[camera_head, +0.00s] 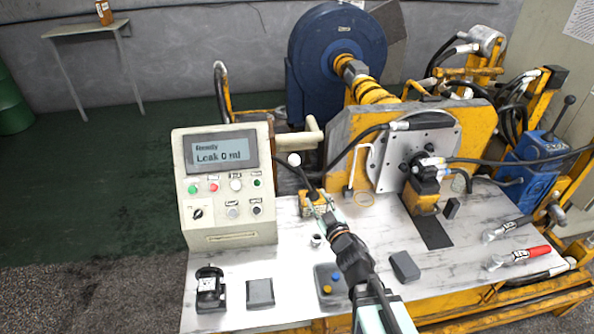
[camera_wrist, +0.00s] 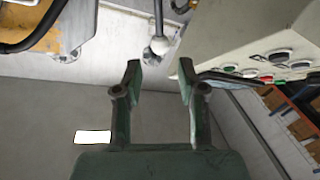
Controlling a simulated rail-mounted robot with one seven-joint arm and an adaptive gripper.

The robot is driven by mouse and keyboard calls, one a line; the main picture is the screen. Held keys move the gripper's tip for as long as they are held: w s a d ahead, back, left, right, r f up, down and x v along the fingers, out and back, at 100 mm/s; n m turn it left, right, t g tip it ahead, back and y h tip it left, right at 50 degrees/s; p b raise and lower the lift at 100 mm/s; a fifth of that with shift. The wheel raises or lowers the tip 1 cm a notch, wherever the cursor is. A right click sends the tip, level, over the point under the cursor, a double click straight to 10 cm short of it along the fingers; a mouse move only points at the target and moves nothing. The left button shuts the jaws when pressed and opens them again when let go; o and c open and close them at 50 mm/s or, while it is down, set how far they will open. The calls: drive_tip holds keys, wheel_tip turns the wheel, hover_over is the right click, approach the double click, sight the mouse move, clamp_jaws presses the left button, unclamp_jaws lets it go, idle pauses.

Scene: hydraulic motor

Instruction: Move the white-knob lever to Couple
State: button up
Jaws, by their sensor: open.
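The white-knob lever shows in the head view as a white ball (camera_head: 294,159) on a thin rod, tilted up and left from a small yellow block on the table, beside the control box. In the wrist view the white knob (camera_wrist: 160,46) is just beyond my fingertips, roughly centred between them, with its rod running up out of the picture. My gripper (camera_wrist: 160,73) is open and empty, its two green fingers apart and not visibly touching the knob. In the head view my gripper (camera_head: 327,206) is close to the lever's base. No Couple marking is readable.
The control box (camera_head: 222,187) with buttons and a screen reading "Leak 0 ml" stands left of the lever. A yellow bracket (camera_head: 345,135) with a metal plate and black hoses is behind and right. Small dark blocks (camera_head: 260,292) lie on the front of the metal table (camera_head: 230,314).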

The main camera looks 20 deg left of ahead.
sight(299, 169)
drive_tip(key=p+x, duration=0.3)
drive_tip(key=x, duration=1.3)
drive_tip(key=shift+w+a, duration=0.1)
drive_tip(key=shift+w, duration=0.15)
clamp_jaws()
